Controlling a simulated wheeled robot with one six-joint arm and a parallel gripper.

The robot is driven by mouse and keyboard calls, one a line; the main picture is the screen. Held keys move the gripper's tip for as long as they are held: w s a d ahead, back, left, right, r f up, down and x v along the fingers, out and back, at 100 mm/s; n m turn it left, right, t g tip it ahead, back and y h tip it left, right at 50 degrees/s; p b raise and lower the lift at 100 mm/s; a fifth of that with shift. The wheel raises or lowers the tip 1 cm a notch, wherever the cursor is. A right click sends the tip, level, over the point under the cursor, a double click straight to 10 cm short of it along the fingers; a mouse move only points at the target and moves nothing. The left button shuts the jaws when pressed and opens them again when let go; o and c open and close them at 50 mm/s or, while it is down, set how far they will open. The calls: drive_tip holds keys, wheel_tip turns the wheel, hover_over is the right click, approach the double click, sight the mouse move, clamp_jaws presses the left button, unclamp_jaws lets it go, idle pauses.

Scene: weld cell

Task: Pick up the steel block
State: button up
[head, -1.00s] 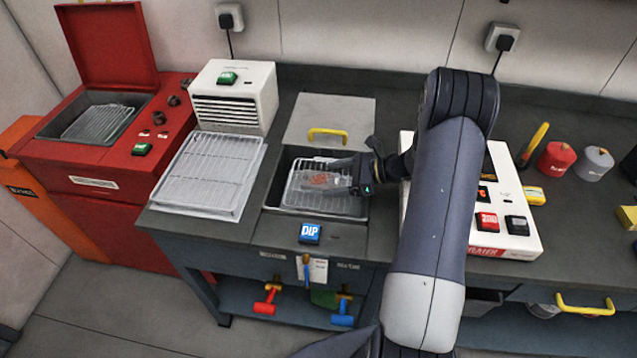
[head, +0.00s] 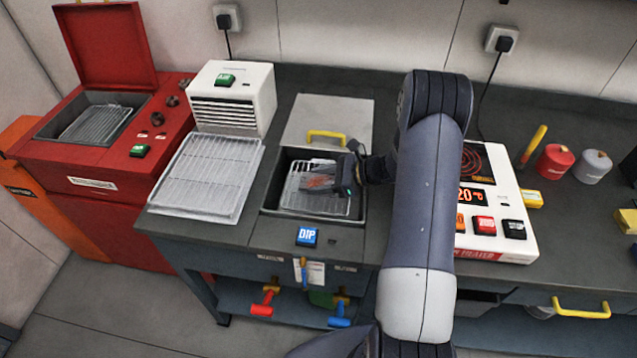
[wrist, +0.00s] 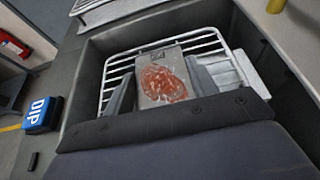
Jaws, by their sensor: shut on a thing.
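The steel block (wrist: 162,78) is grey with a reddish-brown rusty patch on its face. In the wrist view it sits between the two jaws of my gripper (wrist: 160,84), which are shut on it. Behind it is a wire rack (wrist: 116,66) inside the dip tank (wrist: 82,85). In the head view my gripper (head: 335,181) reaches into the tank (head: 268,190) from the right, and the block (head: 318,180) shows at its tips. I cannot tell whether the block touches the rack.
A blue DIP button (head: 307,236) is in front of the tank. A lid with a yellow handle (head: 327,134) lies behind it. A wire drying tray (head: 208,178) is to the left, a white heater (head: 492,225) to the right, and a red lidded machine (head: 105,165) at far left.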

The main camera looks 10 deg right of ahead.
drive_tip(key=c, duration=0.8)
clamp_jaws()
drive_tip(key=shift+r, duration=0.15)
